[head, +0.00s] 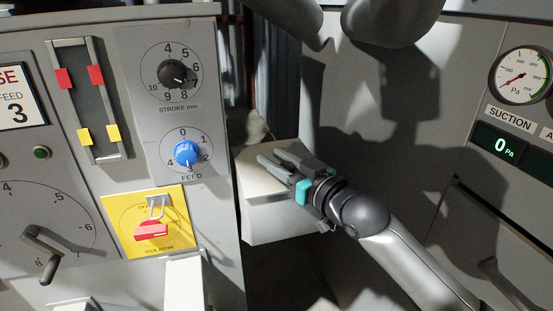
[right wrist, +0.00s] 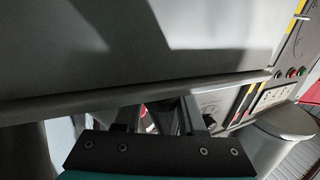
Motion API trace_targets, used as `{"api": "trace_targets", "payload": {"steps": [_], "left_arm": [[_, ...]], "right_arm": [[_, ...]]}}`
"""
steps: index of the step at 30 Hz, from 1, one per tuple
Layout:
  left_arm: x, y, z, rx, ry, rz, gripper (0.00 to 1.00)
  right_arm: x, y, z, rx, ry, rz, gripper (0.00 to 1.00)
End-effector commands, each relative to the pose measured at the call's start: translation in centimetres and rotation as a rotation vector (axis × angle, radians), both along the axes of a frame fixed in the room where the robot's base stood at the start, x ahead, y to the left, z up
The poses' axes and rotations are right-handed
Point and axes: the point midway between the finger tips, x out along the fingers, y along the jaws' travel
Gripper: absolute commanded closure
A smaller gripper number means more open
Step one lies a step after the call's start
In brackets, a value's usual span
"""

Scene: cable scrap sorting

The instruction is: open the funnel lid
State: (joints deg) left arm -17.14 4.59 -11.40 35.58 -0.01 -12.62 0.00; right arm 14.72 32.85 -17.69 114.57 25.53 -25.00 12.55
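A pale, box-shaped housing (head: 275,225) stands between the control cabinet and the right-hand wall; its flat pale top (head: 255,178) looks like the funnel lid and appears closed. My right gripper (head: 275,165) lies over this top, fingers pointing left, and hides part of it. I cannot tell whether it touches. In the right wrist view, the two fingers (right wrist: 160,112) stand apart with a gap between them. A large grey panel with a long bar-like edge (right wrist: 60,105) crosses just beyond their tips; whether this is the lid is unclear. My left gripper is not in view.
The control cabinet at left carries a stroke knob (head: 172,74), a blue feed knob (head: 187,153), a red isolator handle (head: 151,230) and a crank (head: 42,255). At right are a suction gauge (head: 521,75) and a display (head: 505,147). A dark gap lies behind the housing.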

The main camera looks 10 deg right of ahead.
Motion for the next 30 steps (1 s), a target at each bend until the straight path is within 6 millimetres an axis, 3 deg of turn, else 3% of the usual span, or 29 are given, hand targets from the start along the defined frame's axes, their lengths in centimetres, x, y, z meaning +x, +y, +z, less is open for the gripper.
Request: {"api": "trace_targets", "payload": {"steps": [1, 9, 30], "left_arm": [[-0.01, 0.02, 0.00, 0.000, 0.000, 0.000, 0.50], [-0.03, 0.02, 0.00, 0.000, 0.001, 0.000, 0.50], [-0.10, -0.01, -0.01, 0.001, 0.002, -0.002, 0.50]], "right_arm": [[0.00, -0.02, -0.01, 0.000, 0.000, 0.000, 0.69], [-0.01, -0.04, -0.01, 0.000, 0.000, -0.001, 0.99], [0.00, -0.05, -0.03, -0.001, 0.000, -0.001, 1.00]]}}
